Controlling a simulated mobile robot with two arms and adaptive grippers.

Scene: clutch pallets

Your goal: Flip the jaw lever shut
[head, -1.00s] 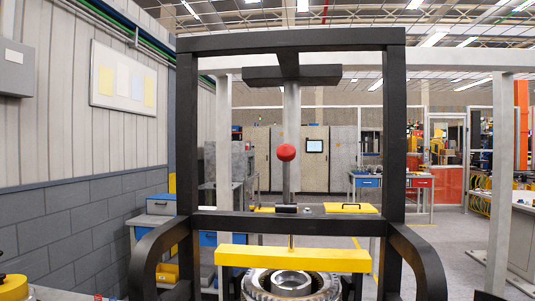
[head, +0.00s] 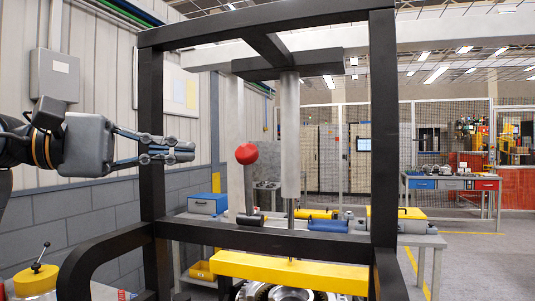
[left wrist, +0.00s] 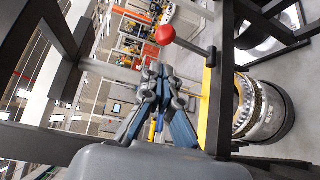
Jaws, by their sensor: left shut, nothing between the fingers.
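The jaw lever is a grey rod with a red ball knob (head: 246,154), standing upright from a dark pivot (head: 250,220) on the black frame. The knob also shows in the left wrist view (left wrist: 165,35). Below it, a yellow jaw bar (head: 290,272) spans above a round metal clutch part (head: 288,294), partly cut off. My left gripper (head: 192,150) is shut and empty, pointing right at about the knob's height, by the frame's left post and apart from the knob. Its fingers show in the left wrist view (left wrist: 160,72). My right gripper is not in view.
The black press frame (head: 382,130) has posts, a top beam and a crossbar around the lever. A yellow container with a small black-knobbed handle (head: 38,268) stands at lower left. A bench with blue and yellow cases (head: 328,226) is behind the frame.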

